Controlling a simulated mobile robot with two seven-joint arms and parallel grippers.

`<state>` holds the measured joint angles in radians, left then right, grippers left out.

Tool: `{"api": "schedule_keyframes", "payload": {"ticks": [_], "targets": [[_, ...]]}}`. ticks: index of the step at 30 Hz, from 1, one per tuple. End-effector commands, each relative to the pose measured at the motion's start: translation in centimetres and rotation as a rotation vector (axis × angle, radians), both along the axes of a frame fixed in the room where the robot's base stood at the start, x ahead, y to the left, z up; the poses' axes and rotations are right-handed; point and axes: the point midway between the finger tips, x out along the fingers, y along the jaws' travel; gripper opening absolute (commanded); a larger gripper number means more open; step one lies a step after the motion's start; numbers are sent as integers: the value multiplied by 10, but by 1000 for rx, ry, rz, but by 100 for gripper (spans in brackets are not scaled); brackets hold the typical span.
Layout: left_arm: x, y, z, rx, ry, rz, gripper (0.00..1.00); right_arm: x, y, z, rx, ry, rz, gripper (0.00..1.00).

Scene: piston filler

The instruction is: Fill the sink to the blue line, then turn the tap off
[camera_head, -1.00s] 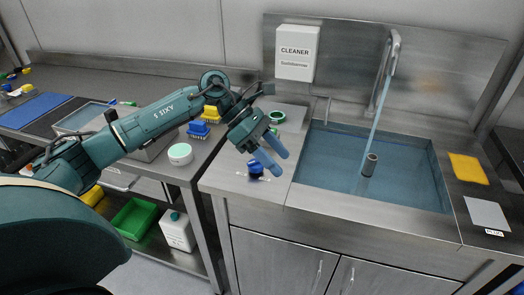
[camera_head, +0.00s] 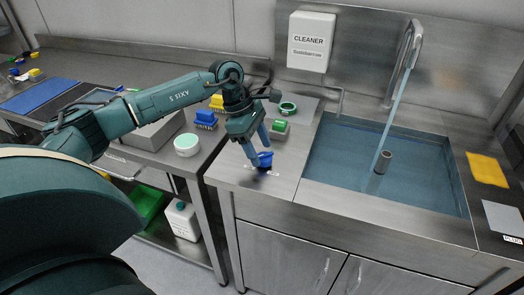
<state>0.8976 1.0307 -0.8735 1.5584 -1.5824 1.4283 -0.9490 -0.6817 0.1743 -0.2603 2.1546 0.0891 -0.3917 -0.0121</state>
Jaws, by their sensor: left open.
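The sink (camera_head: 318,190) holds blue-tinted water (camera_head: 340,158). A stream runs into it from the tap spout (camera_head: 412,45) at the back. A grey standpipe (camera_head: 384,161) rises out of the water. I cannot make out the blue line on the sink wall. A blue knob (camera_head: 265,159) with a small marked scale sits on the steel counter left of the sink. My left gripper (camera_head: 259,152) is open, its blue fingers pointing down at the knob. Whether they touch it is unclear. My right gripper is not in view.
A green brush (camera_head: 279,129) and a green ring (camera_head: 288,108) lie behind the knob. A white cleaner box (camera_head: 311,42) hangs on the back wall. A yellow cloth (camera_head: 487,169) lies right of the sink. A white-and-green tub (camera_head: 187,145) stands on the left bench.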

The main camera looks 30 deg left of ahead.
Motion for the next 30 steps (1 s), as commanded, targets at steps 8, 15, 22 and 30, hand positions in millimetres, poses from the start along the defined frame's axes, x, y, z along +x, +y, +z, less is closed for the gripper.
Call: {"api": "schedule_keyframes", "payload": {"ticks": [8, 15, 22, 30], "targets": [[2, -7, -19, 0, -1, 1, 59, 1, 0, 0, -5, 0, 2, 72], [2, -8, -19, -1, -1, 0, 59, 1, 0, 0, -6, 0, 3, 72], [2, -8, -19, -1, -1, 0, 40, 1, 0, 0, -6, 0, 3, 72], [2, -8, -18, -1, -1, 0, 18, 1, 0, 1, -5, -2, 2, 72]]}}
